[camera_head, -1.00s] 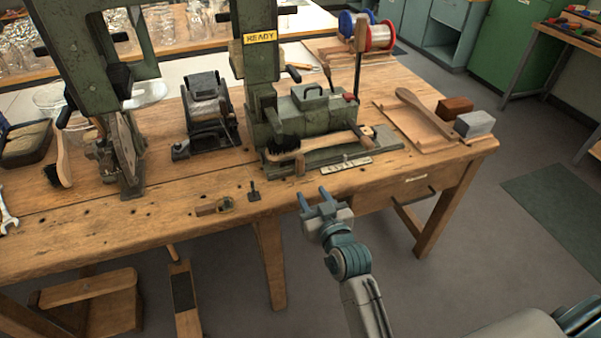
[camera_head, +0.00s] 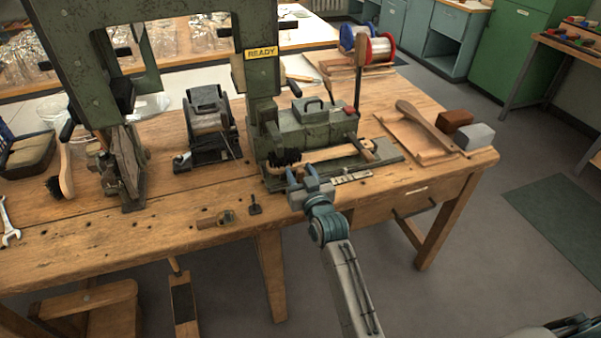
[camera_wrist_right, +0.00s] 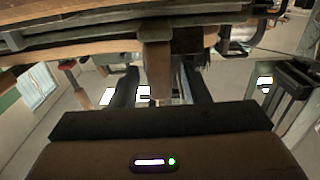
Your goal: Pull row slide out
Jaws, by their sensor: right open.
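The green tufting machine (camera_head: 315,128) stands on the workbench, with a dark flat slide bed (camera_head: 388,158) along its front. A wooden-handled brush (camera_head: 325,154) with black bristles lies on this bed. A brown wooden peg (camera_wrist_right: 157,70), seen in the right wrist view, shows between the finger tips and looks like the slide's knob; in the head view my gripper hides it. My right gripper (camera_head: 302,177) is open at the bed's front left edge, with its fingers on either side of the peg. I cannot tell whether they touch it. My left gripper is not in view.
A small marked metal plate (camera_head: 351,177) lies just right of my gripper. A green press frame (camera_head: 262,70) with a READY label rises behind. A wooden board (camera_head: 400,130) and two blocks sit right.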

